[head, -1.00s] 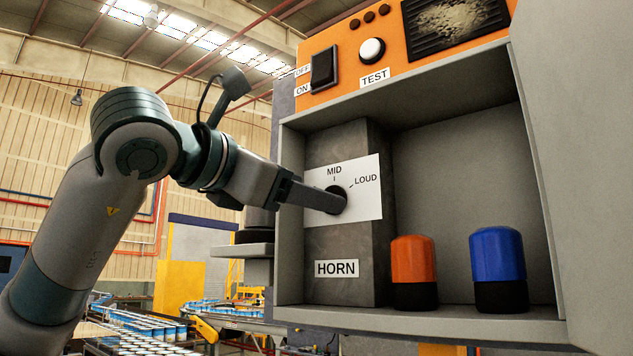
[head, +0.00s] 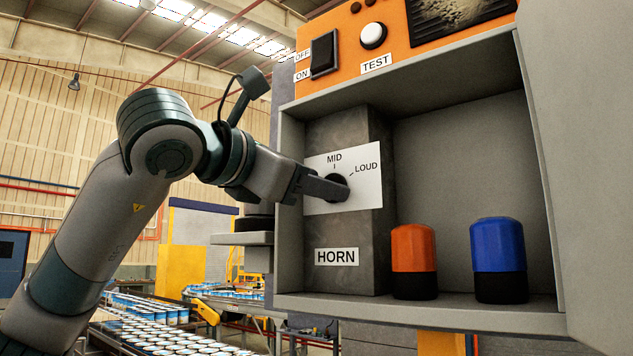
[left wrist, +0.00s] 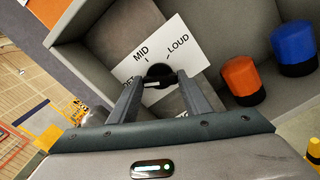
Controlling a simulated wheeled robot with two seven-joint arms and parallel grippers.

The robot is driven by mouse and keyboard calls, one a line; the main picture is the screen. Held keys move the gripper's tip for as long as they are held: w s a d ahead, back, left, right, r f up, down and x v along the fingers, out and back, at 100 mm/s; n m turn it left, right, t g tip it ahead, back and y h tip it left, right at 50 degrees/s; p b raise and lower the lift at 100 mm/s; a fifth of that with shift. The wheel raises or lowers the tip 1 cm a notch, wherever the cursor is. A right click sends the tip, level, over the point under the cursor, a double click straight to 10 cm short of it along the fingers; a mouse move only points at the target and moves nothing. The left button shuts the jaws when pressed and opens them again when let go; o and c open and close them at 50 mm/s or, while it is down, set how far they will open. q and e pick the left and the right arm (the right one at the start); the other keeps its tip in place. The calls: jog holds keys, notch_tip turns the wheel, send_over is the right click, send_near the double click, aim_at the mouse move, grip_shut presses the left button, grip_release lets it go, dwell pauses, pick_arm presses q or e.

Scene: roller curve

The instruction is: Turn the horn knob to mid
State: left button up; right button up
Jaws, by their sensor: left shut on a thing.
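The horn knob (head: 337,182) is a black round knob on a white plate (head: 368,193) marked MID and LOUD, inside an open grey box above a HORN label. In the left wrist view the knob (left wrist: 160,71) sits between the fingers, and a third mark at the plate's left is partly hidden. My left gripper (head: 335,189) is shut on the knob, and in the left wrist view its fingers (left wrist: 158,85) stand on either side of it. I cannot tell which mark the knob points at. My right gripper is not in view.
An orange cap (head: 413,246) and a blue cap (head: 498,248) stand in the box to the right of the horn block. Above are an ON/OFF switch (head: 324,54) and a TEST button (head: 373,36). The open grey door (head: 585,150) is at the right.

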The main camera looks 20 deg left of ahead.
pick_arm(q)
jog(key=shift+m, duration=0.3)
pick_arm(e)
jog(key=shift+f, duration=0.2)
pick_arm(q)
jog(key=shift+f+m+b, duration=0.1)
jog(key=shift+m+b, duration=1.3)
jog(key=shift+m, duration=4.2)
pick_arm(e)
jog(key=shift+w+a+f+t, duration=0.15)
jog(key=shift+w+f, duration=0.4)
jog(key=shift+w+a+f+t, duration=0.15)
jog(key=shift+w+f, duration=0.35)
pick_arm(q)
jog(key=shift+d, duration=0.1)
jog(key=o, duration=1.1)
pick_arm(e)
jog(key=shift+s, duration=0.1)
pick_arm(q)
jog(key=shift+s, duration=0.1)
